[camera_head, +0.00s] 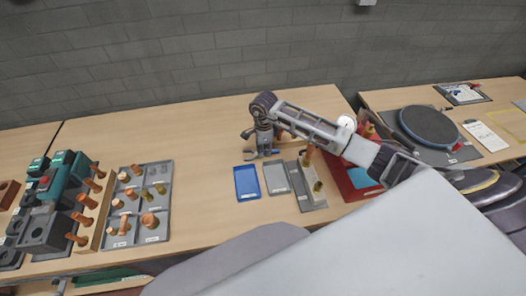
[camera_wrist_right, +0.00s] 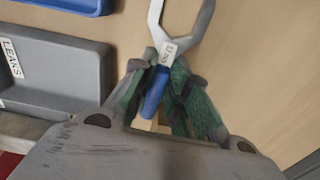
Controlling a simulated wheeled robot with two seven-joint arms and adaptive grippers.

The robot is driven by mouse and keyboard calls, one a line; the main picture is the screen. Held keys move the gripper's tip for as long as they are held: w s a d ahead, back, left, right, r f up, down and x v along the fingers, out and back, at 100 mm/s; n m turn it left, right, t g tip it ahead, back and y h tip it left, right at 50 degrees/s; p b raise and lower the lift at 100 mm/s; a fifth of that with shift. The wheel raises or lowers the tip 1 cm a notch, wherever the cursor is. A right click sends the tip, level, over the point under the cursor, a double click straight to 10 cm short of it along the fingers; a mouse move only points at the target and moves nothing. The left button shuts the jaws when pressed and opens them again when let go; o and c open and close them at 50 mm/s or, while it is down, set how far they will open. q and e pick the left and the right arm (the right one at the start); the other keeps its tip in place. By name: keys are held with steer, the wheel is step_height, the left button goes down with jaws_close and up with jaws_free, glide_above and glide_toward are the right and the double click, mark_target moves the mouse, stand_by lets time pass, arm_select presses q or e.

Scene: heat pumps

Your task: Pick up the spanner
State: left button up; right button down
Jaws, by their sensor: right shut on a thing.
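The spanner (camera_wrist_right: 155,92) has a blue handle, a white label and pale metal jaws that spread at the top of the right wrist view. My right gripper (camera_wrist_right: 157,75) has its green fingers closed on either side of it near the label. In the head view my right gripper (camera_head: 264,151) points down at the back of the table, and a small blue part of the spanner (camera_head: 249,155) shows beside its fingertips. I cannot tell whether the spanner touches the table. My left gripper is not in view.
A blue tray (camera_head: 247,182) and a grey tray (camera_head: 276,178) lie just in front of the gripper. A red box (camera_head: 353,185) stands to the right under my arm. A grey compartment tray (camera_head: 164,180) with copper fittings is at left. Bare wooden table lies between.

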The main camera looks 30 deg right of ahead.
steer(key=shift+r, duration=0.1)
step_height(320, 180, up, 18)
steer(key=b, duration=0.3)
stand_by(0.5)
stand_by(0.7)
